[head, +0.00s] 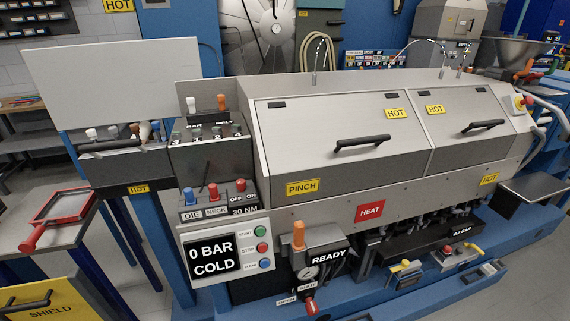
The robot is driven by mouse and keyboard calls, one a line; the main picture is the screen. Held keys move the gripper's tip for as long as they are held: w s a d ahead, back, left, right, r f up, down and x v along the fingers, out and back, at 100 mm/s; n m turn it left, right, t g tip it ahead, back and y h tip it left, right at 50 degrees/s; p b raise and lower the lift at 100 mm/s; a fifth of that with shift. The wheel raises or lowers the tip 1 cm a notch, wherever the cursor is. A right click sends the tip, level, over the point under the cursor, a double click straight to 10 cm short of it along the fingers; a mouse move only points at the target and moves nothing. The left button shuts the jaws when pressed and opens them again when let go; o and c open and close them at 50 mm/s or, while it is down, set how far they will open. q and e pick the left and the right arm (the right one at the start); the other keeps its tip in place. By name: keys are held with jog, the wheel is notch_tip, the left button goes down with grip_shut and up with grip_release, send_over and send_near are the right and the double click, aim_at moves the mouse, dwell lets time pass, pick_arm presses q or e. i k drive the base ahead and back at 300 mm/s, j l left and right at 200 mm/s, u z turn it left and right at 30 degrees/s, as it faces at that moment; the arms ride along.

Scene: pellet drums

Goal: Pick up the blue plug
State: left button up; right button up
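A blue plug-like piece (188,196) stands upright at the left end of a small panel marked DIE and NECK (192,214), left of the big machine's lower front. It is small, and I cannot tell for sure that it is the plug. Red pieces of similar shape stand to its right, one near the middle (213,191) and one by the OFF/ON marks (240,186). Neither of my grippers shows in the head view.
Below the panel is a display reading 0 BAR COLD (213,255) with green, red and blue buttons. The large grey machine (340,130) has HOT and PINCH labels. A red-handled frame (62,206) lies on a side table at left. A yellow SHIELD panel (45,303) is at lower left.

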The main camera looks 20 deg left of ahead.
aim_at(188, 192)
jog(key=u, duration=1.4)
